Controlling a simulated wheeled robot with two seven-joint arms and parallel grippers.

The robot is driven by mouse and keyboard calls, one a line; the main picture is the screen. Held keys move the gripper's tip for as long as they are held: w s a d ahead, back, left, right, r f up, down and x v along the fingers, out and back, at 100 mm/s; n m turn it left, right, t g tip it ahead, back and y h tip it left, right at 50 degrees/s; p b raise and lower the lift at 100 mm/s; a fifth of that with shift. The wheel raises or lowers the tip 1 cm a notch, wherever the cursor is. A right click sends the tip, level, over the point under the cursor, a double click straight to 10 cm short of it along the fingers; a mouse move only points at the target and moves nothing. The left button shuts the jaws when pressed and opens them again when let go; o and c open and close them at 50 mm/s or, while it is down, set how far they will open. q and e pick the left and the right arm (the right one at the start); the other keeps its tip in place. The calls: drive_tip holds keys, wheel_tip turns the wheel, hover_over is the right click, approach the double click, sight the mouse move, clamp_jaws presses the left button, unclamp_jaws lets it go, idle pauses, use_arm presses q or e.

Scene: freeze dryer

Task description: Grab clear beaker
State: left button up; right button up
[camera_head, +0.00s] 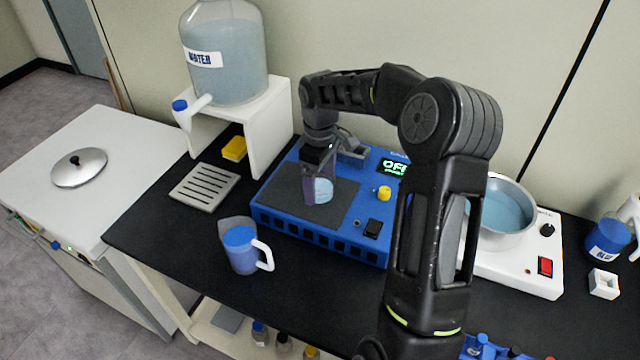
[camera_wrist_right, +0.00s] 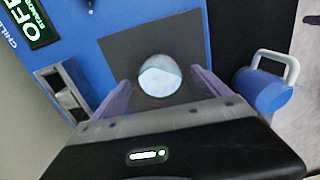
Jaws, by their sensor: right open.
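The clear beaker (camera_head: 323,190) stands on the dark pad of the blue chiller and holds pale, whitish-blue contents. In the right wrist view its round shape (camera_wrist_right: 160,76) shows between the two purple fingers. My right gripper (camera_head: 318,188) is open and comes down from above at the beaker, with a finger partly in front of it. In the right wrist view the gripper (camera_wrist_right: 160,88) has gaps between its fingers and the beaker, so no contact shows. My left gripper is not in view.
The blue chiller (camera_head: 300,232) has a display reading OFF. A blue-filled jug (camera_head: 240,250) with a white handle stands in front of it. A water tank (camera_head: 225,60) on a white stand is behind left. A metal pot (camera_head: 505,215) sits on a white hotplate to the right.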

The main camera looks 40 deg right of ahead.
drive_tip(key=c, duration=1.6)
drive_tip(key=shift+r, duration=0.15)
drive_tip(key=shift+r+b, duration=0.6)
drive_tip(key=shift+r, duration=4.25)
